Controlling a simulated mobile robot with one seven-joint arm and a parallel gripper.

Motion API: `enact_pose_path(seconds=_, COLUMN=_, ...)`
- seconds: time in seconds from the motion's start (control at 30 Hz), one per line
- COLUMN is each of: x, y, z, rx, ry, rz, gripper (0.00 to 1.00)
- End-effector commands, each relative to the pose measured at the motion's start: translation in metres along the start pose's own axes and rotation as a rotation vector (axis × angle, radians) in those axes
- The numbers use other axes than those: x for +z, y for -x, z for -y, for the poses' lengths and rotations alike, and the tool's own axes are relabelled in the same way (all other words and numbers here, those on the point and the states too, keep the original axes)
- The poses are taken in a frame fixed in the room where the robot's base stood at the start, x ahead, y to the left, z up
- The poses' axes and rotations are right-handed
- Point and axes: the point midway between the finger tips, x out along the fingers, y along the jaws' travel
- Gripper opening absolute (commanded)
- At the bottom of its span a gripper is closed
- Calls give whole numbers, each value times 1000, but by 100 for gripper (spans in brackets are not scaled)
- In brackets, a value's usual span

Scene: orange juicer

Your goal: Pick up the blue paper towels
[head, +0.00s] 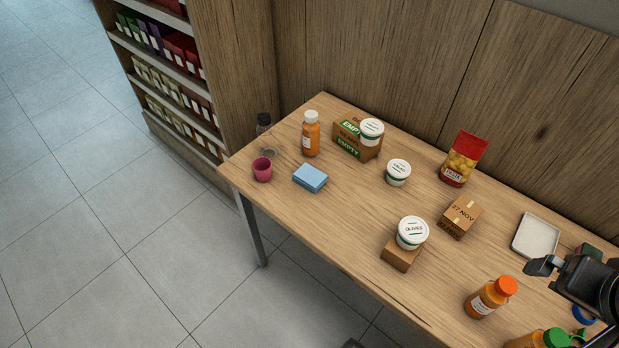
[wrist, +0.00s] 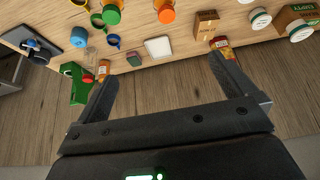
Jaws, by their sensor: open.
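The blue paper towels (head: 310,177) are a light blue folded stack lying flat on the table's left part in the head view, right of a pink cup and in front of an orange juice bottle. I cannot make them out in the wrist view. My gripper (head: 541,266) is at the right edge of the head view, far from the towels. In the wrist view my gripper (wrist: 165,75) has its two fingers wide apart with nothing between them.
Near the towels are the pink cup (head: 262,169), a juice bottle (head: 311,135) and a cardboard box (head: 350,143). An olives tub (head: 412,232) sits on a small box. Another juice bottle (head: 487,298) and a white tray (head: 536,237) stand rightward. A wooden wall (head: 400,60) backs the table.

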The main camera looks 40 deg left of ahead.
Motion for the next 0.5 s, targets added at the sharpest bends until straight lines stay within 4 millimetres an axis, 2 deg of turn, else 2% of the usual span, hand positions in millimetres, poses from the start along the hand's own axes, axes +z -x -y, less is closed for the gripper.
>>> enact_pose_path(seconds=0.13, x=-4, y=0, z=2, rx=-4, ry=1, rz=4, gripper=100)
enact_pose_path(seconds=0.23, x=-17, y=-1, z=9, rx=-16, ry=2, rz=19, gripper=100)
enact_pose_path(seconds=0.37, x=-48, y=-6, z=30, rx=-43, ry=2, rz=55, gripper=100)
enact_pose_path(seconds=0.5, x=-84, y=-17, z=62, rx=-70, ry=0, rz=102, gripper=100)
